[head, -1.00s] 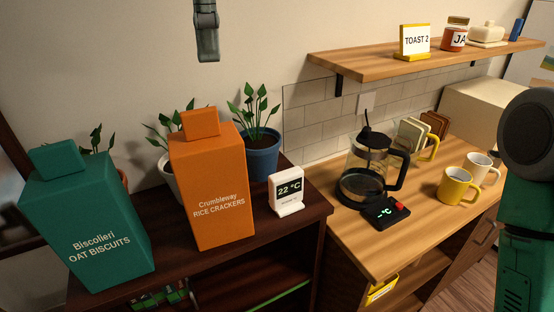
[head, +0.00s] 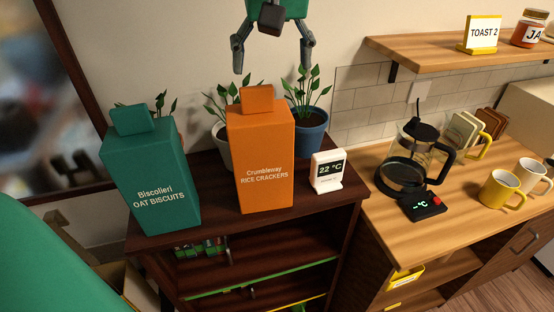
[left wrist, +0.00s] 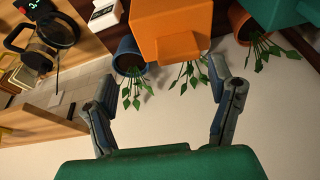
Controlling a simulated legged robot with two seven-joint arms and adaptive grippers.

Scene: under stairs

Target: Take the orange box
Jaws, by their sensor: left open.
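The orange box (head: 262,165), labelled "Crumbleway RICE CRACKERS", stands upright on the dark wooden cabinet, with a narrower orange block on top. My left gripper (head: 271,70) is open and empty, pointing down, above and apparently behind the box in the head view. In the left wrist view the orange box (left wrist: 170,28) shows ahead, between and beyond the fingers of the left gripper (left wrist: 162,70). The fingers are not closed on it. My right gripper is not in view.
A teal oat biscuits box (head: 152,185) stands left of the orange box. A coffee pot (head: 408,160) and mugs (head: 500,189) are on the lighter counter.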

